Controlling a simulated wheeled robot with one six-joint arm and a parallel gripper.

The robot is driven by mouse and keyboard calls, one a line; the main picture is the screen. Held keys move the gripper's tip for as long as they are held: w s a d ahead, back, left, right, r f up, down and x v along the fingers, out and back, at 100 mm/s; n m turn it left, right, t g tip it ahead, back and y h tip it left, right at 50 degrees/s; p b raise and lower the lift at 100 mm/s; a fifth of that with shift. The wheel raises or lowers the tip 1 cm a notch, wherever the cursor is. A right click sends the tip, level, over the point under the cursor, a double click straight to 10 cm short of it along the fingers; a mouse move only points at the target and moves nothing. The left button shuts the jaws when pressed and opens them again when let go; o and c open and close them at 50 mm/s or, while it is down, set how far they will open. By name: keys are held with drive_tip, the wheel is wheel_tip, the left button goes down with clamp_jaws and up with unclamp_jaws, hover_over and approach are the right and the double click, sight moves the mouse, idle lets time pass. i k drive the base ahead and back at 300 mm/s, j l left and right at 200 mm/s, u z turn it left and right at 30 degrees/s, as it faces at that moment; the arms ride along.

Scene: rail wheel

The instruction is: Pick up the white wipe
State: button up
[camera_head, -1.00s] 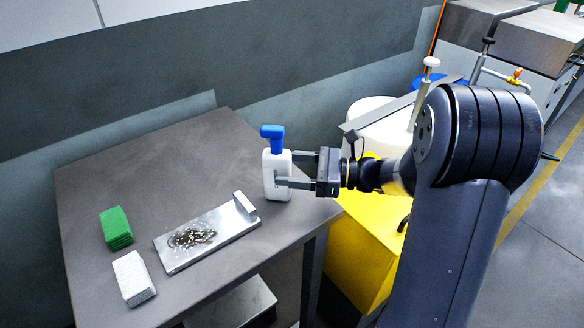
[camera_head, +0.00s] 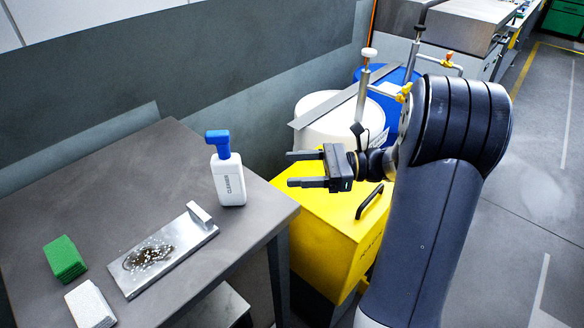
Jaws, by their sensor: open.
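The white wipe (camera_head: 90,305) is a white block-shaped stack lying at the near left of the grey table (camera_head: 130,185), close to the bottom of the picture. My gripper (camera_head: 292,169) is open and empty. It points left, beyond the table's right edge and over the yellow bin, well away from the wipe. The white cleaner bottle (camera_head: 230,181) with a blue spray head stands upright on the table, to the left of my gripper and apart from it.
A green pad stack (camera_head: 65,258) lies just behind the wipe. A metal plate (camera_head: 165,258) with a dark speckled stain lies to its right. A yellow bin (camera_head: 325,235) stands beside the table. A white drum (camera_head: 335,120) and a blue drum (camera_head: 385,90) stand behind.

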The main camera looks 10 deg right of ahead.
sight(89, 308)
drive_tip(key=l+u, duration=0.1)
drive_tip(key=u, duration=0.4)
drive_tip(key=k+u, duration=0.1)
drive_tip(key=u, duration=0.4)
drive_tip(key=l+u, duration=0.1)
drive_tip(key=u, duration=0.4)
drive_tip(key=i+j+u, duration=0.1)
drive_tip(key=u, duration=0.3)
drive_tip(key=i, duration=0.05)
